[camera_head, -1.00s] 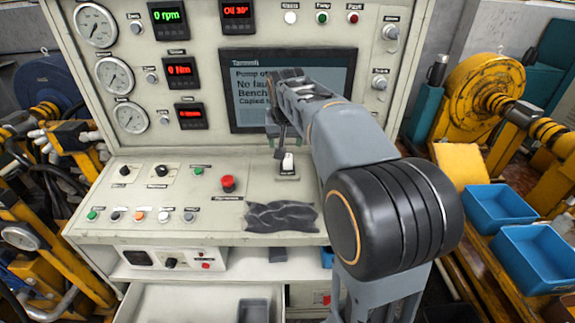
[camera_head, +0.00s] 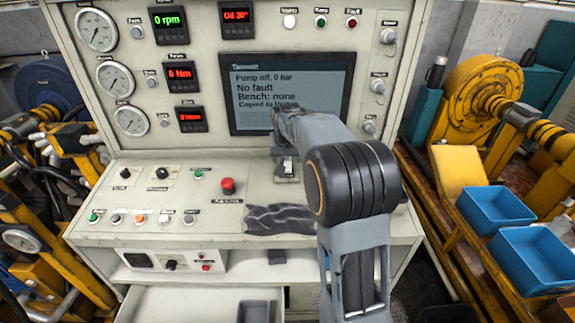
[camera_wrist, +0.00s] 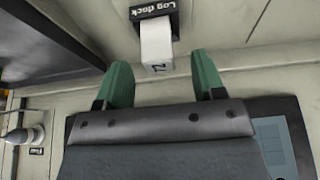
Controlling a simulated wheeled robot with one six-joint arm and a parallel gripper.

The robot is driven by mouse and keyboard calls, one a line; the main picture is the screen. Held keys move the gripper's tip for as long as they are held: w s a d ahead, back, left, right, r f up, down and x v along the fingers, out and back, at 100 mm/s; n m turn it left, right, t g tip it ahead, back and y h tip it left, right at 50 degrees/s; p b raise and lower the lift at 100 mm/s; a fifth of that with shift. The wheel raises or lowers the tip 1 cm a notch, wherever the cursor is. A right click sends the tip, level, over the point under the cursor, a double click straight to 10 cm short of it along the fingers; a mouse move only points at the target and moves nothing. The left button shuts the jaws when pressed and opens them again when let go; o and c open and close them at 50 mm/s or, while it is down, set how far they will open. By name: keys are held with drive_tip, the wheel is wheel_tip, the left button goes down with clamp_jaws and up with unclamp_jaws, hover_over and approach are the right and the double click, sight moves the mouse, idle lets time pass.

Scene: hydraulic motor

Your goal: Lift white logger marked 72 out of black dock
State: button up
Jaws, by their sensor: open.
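The white logger (camera_wrist: 156,45) stands in the black dock (camera_wrist: 176,18), labelled "Log dock", at the top of the wrist view. Part of its number shows on its end. My gripper (camera_wrist: 163,76) is open, with its green fingertips spread to the left and right of the logger's near end, apart from it. In the head view my gripper (camera_head: 284,148) is just above the dock on the console's sloped desk.
The console screen (camera_head: 300,85) stands close behind my gripper. A dark crumpled cloth (camera_head: 278,218) lies in front of the dock, and a red button (camera_head: 227,186) is to its left. Blue bins (camera_head: 495,208) stand off to the right.

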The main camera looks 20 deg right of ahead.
sight(287, 159)
drive_tip(key=shift+x, duration=1.7)
drive_tip(key=shift+c, duration=0.2)
drive_tip(key=c, duration=1)
drive_tip(key=shift+r, duration=0.1)
drive_tip(key=shift+c, duration=0.2)
